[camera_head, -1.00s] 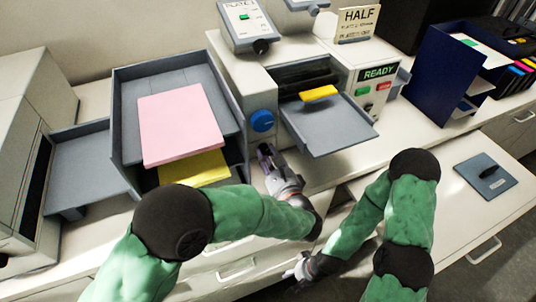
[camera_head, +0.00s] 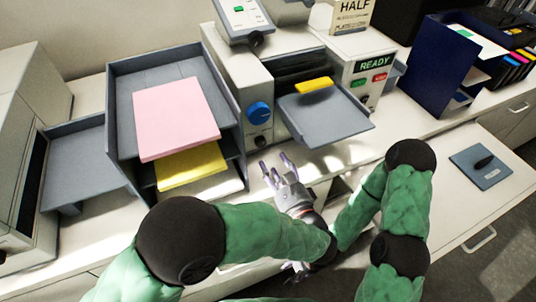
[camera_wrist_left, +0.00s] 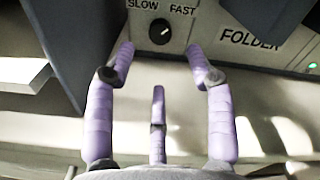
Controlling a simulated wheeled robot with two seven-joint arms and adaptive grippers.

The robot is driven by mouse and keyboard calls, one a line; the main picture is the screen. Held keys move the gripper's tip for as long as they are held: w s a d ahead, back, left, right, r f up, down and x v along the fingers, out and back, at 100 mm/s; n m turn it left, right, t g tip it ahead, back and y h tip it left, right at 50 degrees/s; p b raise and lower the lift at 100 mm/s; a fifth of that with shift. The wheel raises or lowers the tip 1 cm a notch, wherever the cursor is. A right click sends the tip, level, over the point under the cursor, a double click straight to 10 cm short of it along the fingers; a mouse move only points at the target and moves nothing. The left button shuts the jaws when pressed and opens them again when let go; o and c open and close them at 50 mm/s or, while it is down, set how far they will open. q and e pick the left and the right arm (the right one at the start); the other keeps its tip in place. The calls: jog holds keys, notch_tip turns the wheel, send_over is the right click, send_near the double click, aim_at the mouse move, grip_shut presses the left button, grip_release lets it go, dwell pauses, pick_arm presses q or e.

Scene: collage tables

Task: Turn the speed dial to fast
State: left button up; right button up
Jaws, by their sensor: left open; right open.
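The speed dial (camera_wrist_left: 160,31) is a small black round knob on the folder's front, between the printed words SLOW and FAST. Its light mark appears to point up and right, toward FAST. In the head view it is the small dark knob (camera_head: 260,141) below the blue knob. My left gripper (camera_head: 273,165) is open and empty just in front of the panel, below the dial. In the wrist view its purple fingers (camera_wrist_left: 158,60) are spread on either side of the dial, apart from it. My right gripper (camera_head: 298,268) is low, partly hidden behind my left arm.
A large blue knob (camera_head: 259,113) sits above the dial. A grey tray (camera_head: 325,125) juts out to the right, with a yellow piece on it. A grey paper tray (camera_head: 125,110) with pink and yellow sheets stands to the left. The READY panel (camera_head: 373,66) is farther right.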

pick_arm(q)
jog(key=v, duration=0.4)
jog(key=shift+s, duration=0.2)
jog(key=shift+d, duration=0.1)
dwell(0.4)
